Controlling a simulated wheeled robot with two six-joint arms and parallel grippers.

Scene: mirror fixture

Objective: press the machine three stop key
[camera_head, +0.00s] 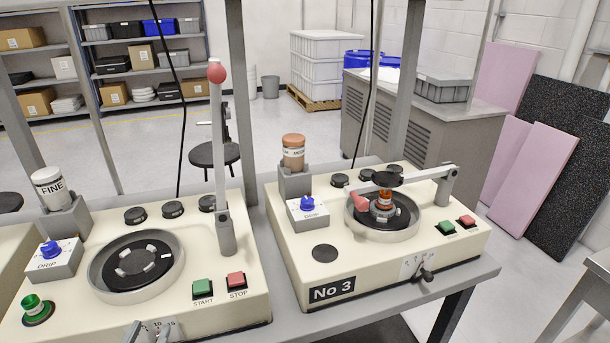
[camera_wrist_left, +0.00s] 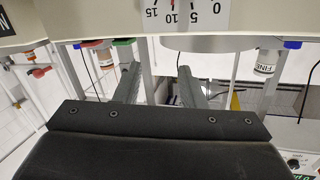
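Machine three (camera_head: 300,247), a cream box labelled "No 3", stands at the right of the head view. Its red stop key (camera_head: 466,220) is near its front right corner, right of the green start key (camera_head: 446,227). Nothing covers the stop key. My left gripper (camera_head: 149,329) is at the bottom edge of the head view, in front of the left machine's scale, well left of machine three. In the left wrist view its two fingers (camera_wrist_left: 158,85) are apart with nothing between them. My right gripper is in neither view.
The left machine (camera_head: 90,317) has its own green start key (camera_head: 202,287) and red stop key (camera_head: 236,281), and an upright arm with a red ball (camera_head: 217,72). Machine three's arm (camera_head: 425,175) is lowered over its disc. A black lever knob (camera_head: 427,275) sticks out in front.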

